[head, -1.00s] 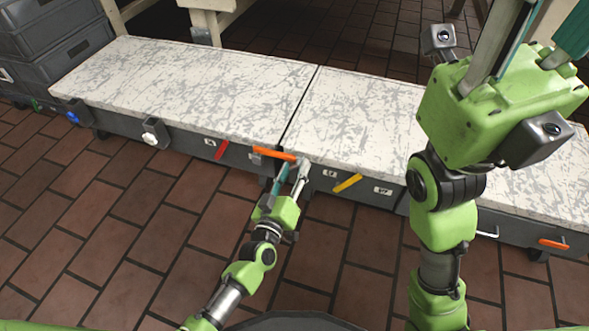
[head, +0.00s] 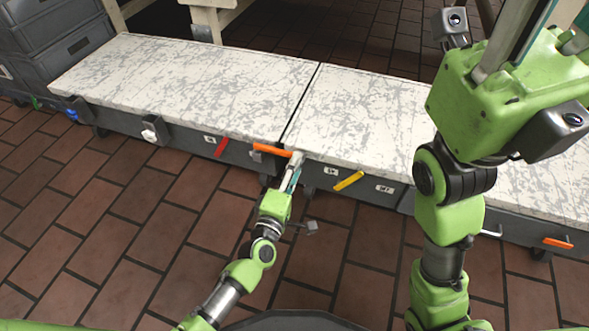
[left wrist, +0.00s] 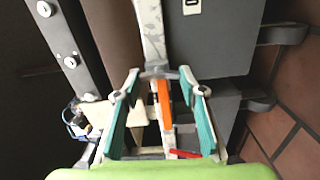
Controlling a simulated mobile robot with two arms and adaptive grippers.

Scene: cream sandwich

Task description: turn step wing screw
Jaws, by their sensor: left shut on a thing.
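An orange wing handle (head: 272,149) sits on the front edge of the step, by the seam between the two slabs. My left gripper (head: 297,161) is at its right end, and the fingers partly overlap in the head view. In the left wrist view, the orange handle (left wrist: 165,104) stands between the teal finger pads of my left gripper (left wrist: 160,100). The exact contact is hard to see there. My right gripper is raised at the upper right of the head view, with its fingertips cut off by the top edge.
White scratched slabs (head: 190,85) run across the view on a dark frame. A red handle (head: 221,147), a yellow handle (head: 348,181) and another orange handle (head: 558,243) lie along the front face. Grey crates (head: 60,55) stand at the upper left. The brick floor in front is clear.

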